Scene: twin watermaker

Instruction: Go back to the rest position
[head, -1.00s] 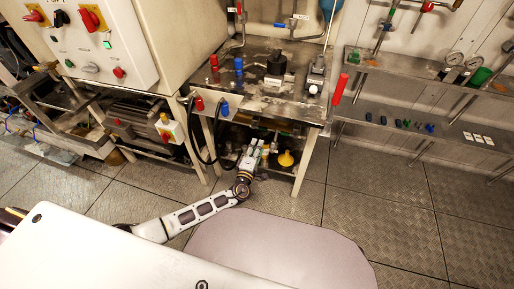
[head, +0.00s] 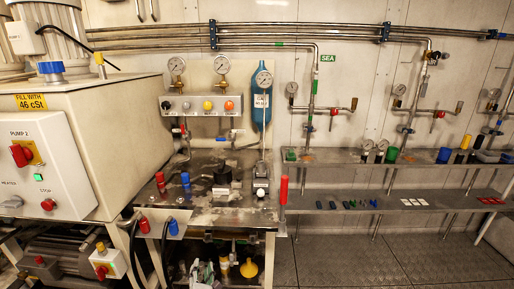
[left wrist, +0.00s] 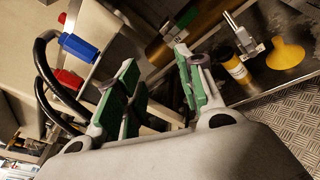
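My left gripper (head: 206,270) shows at the bottom of the head view, in front of the space under the bench and left of a yellow funnel (head: 249,268). In the left wrist view its two green-padded fingers (left wrist: 158,72) stand apart with nothing between them. The funnel (left wrist: 285,54) lies beyond them to the right. The rest of my left arm is below the head view's edge. My right gripper is not in view.
The metal bench (head: 205,217) stands above and behind the gripper. A red plug (head: 144,225) and blue plug (head: 173,227) with black hoses hang at its front left. A wall shelf (head: 340,205) runs right. The floor (head: 345,262) at lower right is clear.

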